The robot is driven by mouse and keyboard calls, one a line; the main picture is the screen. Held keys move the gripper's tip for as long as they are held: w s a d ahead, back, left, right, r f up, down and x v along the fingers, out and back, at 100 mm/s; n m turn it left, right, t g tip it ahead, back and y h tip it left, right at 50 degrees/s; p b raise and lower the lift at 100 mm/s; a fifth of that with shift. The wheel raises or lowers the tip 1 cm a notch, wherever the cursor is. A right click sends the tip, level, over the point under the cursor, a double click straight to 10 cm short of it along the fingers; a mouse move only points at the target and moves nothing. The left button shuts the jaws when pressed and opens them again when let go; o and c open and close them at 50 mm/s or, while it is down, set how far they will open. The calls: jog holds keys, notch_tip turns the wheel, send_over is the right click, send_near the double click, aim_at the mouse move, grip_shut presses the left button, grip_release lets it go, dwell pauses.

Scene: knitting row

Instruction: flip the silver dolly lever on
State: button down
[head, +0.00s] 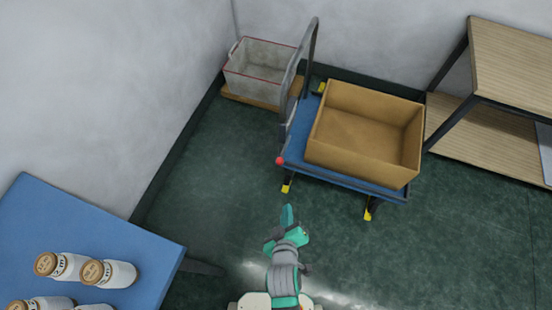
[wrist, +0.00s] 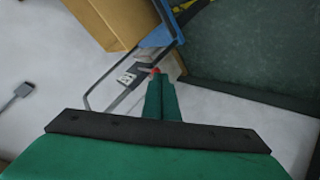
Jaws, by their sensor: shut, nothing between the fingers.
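The dolly (head: 295,145) has a blue deck and a grey push handle (head: 313,55), and stands near the back wall. A red knob (head: 280,160) shows at its near left corner. The red knob also shows in the wrist view (wrist: 155,70), just past my fingertips; the lever's shaft is hard to make out, and I cannot tell its position. My gripper (head: 287,209) is teal, shut and empty, in front of the dolly and below the knob in the head view. In the wrist view its fingers (wrist: 158,82) point toward the knob; contact cannot be told.
An open cardboard box (head: 365,132) sits on the dolly. A grey crate (head: 259,72) stands behind left. A wooden shelf (head: 505,60) is at right. A blue table (head: 130,238) with several white jars (head: 118,273) is at front left. The green floor between is clear.

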jog(key=w+n+g+h, duration=0.2)
jog(key=w+n+g, duration=0.2)
jog(key=w, duration=1)
jog(key=w+a+r+n+g, duration=0.2)
jog(key=w+a+r+g, duration=0.1)
jog(key=a+r, duration=0.4)
jog(key=shift+w+a+r+g, duration=0.2)
jog(key=shift+w+r+g, duration=0.2)
jog(key=shift+r, duration=0.05)
jog(key=shift+w+d+f, duration=0.1)
jog(key=shift+w+f, duration=0.05)
send_near(279, 161)
jog(key=x, duration=0.6)
jog(key=shift+w+f, duration=0.1)
jog(key=shift+f, duration=0.1)
